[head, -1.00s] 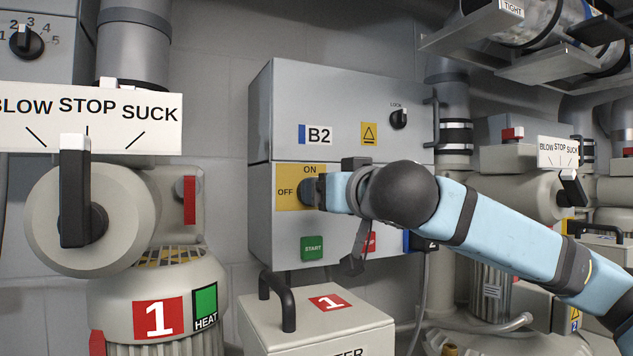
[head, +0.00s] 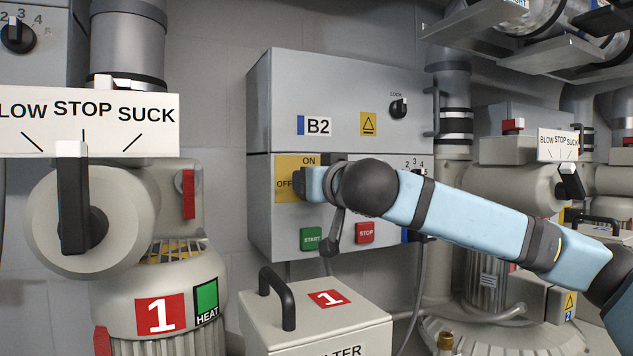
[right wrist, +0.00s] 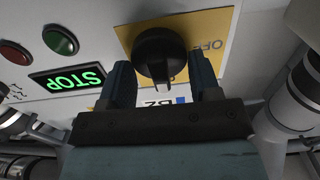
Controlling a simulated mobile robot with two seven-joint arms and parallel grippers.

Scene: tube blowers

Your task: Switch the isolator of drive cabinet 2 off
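The drive cabinet B2 (head: 345,90) is a grey wall box. Its yellow isolator plate (head: 285,163) reads ON at the top and OFF at the left. My right gripper (head: 303,184) is at this plate and hides the isolator knob in the head view. In the right wrist view, the black isolator knob (right wrist: 160,50) lies between the two fingertips of my right gripper (right wrist: 163,80). The fingers stand either side of it, with narrow gaps seemingly left. The knob's grip bar points down in that view, toward the B2 label, the ON side. My left gripper is not in view.
Below the plate are a green START button (head: 311,239) and a red STOP button (head: 364,233). A lit green STOP sign (right wrist: 67,80) is beside the plate. A lock knob (head: 398,108) is at upper right. A filter box (head: 315,325) with a black handle stands below.

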